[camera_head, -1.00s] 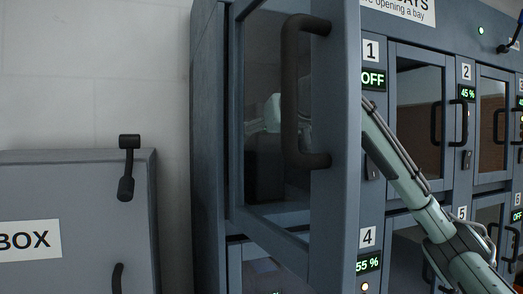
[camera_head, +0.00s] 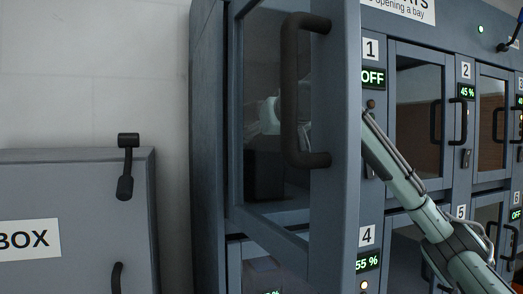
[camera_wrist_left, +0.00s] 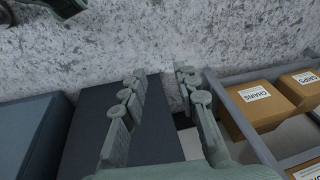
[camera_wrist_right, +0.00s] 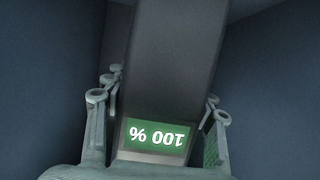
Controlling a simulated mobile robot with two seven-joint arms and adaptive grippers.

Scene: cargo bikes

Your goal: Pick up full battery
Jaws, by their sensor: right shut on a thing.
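The full battery (camera_wrist_right: 165,60) is a dark, long block with a green display reading "100 %", upside down in the right wrist view. My right gripper (camera_wrist_right: 160,95) is shut on it, with a finger on each side. In the head view, my right arm reaches behind the open door (camera_head: 336,220) of bay 1. Through the door's glass, the pale right gripper (camera_head: 268,116) and the dark battery (camera_head: 264,176) show dimly. My left gripper (camera_wrist_left: 158,85) is open and empty; it shows only in the left wrist view.
The bay cabinet (camera_head: 205,130) has other closed bays with displays reading "45 %", "55 %" and "OFF". A grey box (camera_head: 75,190) with a black latch stands at left. Below my left gripper are a dark block and cardboard boxes (camera_wrist_left: 254,105) on a rack.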

